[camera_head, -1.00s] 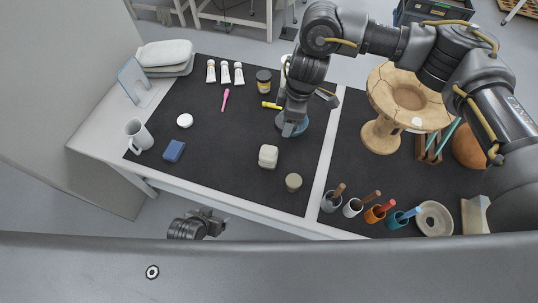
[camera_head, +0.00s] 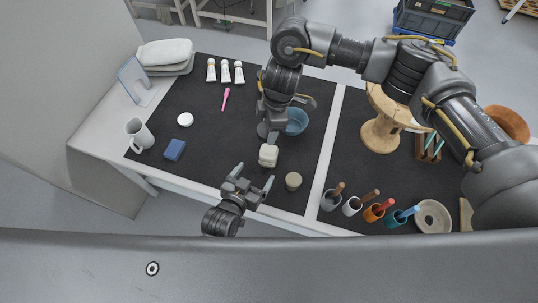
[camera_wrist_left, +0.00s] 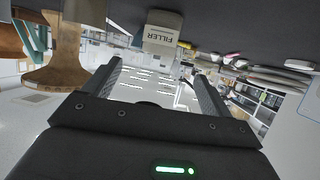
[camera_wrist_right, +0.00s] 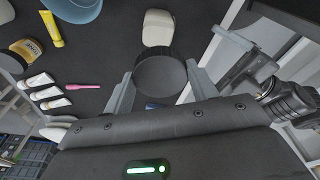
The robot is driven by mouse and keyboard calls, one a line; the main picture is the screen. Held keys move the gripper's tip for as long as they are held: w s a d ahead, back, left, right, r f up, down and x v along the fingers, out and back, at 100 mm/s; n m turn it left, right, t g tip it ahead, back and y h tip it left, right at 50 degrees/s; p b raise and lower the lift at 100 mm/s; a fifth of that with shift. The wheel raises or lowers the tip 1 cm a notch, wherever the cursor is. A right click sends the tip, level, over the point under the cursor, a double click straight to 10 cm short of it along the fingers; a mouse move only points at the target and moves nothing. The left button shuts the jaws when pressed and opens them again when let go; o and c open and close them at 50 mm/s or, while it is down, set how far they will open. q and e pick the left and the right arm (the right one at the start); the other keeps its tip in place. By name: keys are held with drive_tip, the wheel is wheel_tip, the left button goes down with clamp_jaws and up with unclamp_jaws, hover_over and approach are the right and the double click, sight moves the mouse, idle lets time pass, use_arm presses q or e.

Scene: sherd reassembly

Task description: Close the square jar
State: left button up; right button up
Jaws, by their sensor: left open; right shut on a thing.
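The square jar (camera_head: 268,157) is pale cream with rounded corners and stands upright on the dark mat, front of centre. It also shows in the right wrist view (camera_wrist_right: 158,27). A jar labelled FILLER (camera_wrist_left: 160,36) is straight ahead in the upside-down left wrist view. My right gripper (camera_head: 271,134) is shut on a dark round object (camera_wrist_right: 161,76), which looks like a lid. It is just behind the square jar in the head view; the height gap is unclear. My left gripper (camera_head: 254,177) is open and empty, in front of the jar near the table's front edge.
A round beige jar (camera_head: 293,181) stands right of the square jar. A blue bowl (camera_head: 297,121) is behind right. A white disc (camera_head: 185,119), blue block (camera_head: 174,150) and mug (camera_head: 139,133) lie left. Tool cups (camera_head: 331,201) line the front right.

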use_arm(q)
drive_tip(key=x, duration=1.2)
drive_tip(key=shift+a+f, duration=0.1)
drive_tip(key=c, duration=1.4)
drive_tip(key=shift+c, duration=0.2)
use_arm(e)
hover_over(269, 153)
drive_tip(key=w, duration=0.3)
drive_tip(key=shift+s+d+f, duration=0.15)
drive_tip(key=shift+f, duration=2.35)
drive_tip(key=shift+d+f, duration=0.1)
drive_tip(key=shift+f, duration=0.8)
use_arm(q)
drive_tip(key=shift+d, duration=0.2)
use_arm(e)
drive_tip(key=shift+s+f, duration=0.1)
drive_tip(key=shift+f, duration=0.5)
